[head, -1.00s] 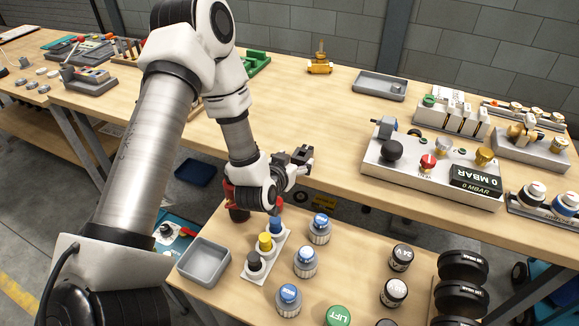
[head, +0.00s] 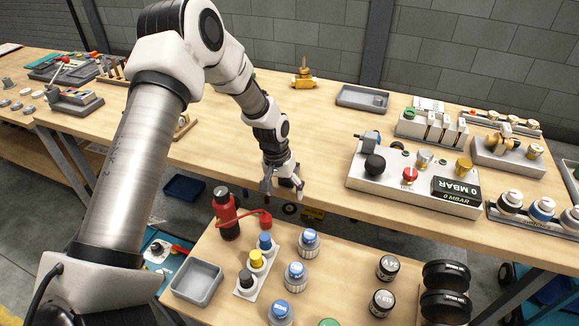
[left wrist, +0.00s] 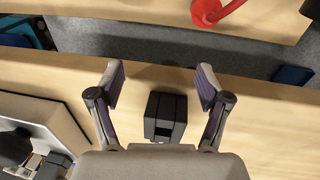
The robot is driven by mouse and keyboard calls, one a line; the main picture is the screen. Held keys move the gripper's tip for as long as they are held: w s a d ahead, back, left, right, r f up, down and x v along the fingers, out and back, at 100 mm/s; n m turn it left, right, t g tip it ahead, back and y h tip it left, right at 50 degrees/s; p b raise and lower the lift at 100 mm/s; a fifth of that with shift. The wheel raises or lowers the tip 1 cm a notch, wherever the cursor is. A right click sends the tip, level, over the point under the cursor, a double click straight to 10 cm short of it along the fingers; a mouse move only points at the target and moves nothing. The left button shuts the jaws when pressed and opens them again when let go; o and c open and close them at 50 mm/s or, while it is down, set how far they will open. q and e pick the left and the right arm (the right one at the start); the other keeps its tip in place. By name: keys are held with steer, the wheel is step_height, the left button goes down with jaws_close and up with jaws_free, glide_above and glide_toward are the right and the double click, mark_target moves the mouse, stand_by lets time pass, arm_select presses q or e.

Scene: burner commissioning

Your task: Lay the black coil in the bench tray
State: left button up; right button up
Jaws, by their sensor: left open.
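A black block that looks like the black coil (left wrist: 165,117) shows in the left wrist view, between the spread fingers of my left gripper (left wrist: 161,86). There are gaps on both sides of it, and the fingers do not touch it. It appears to be over or on the wooden bench; its height is unclear. In the head view my left gripper (head: 284,188) points down at the bench's front edge, and I cannot make out the coil there. The grey bench tray (head: 350,101) lies farther back on the bench, with a small grey piece in it. My right gripper is not in view.
A control box (head: 365,183) with knobs stands right of the gripper. On the front table are a red bottle (head: 225,215), a grey tray (head: 177,289) and several blue-capped jars. A yellow fitting (head: 302,80) stands at the back. The bench between gripper and bench tray is mostly clear.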

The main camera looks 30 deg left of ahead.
arm_select(q)
steer(key=shift+g+y, duration=0.3)
steer(key=shift+y, duration=0.4)
steer(key=w+r+p, duration=0.1)
steer(key=w+r, duration=0.1)
steer(key=r, duration=0.1)
steer(key=w+a+r+p, duration=0.1)
steer(key=w+r+p, duration=0.1)
steer(key=r, duration=0.1)
steer(key=w+a+r+p, duration=0.1)
steer(key=w+r, duration=0.1)
steer(key=r, duration=0.1)
steer(key=shift+w+a+r+p, duration=0.1)
steer(key=shift+w+a+p, duration=0.15)
steer(key=shift+p, duration=0.1)
step_height(320, 180, down, 8)
steer(key=p, duration=0.2)
steer(key=shift+r+p, duration=0.25)
steer(key=shift+p, duration=0.05)
steer(key=shift+f+m, duration=0.3)
steer(key=shift+f, duration=0.2)
steer(key=c, duration=1.4)
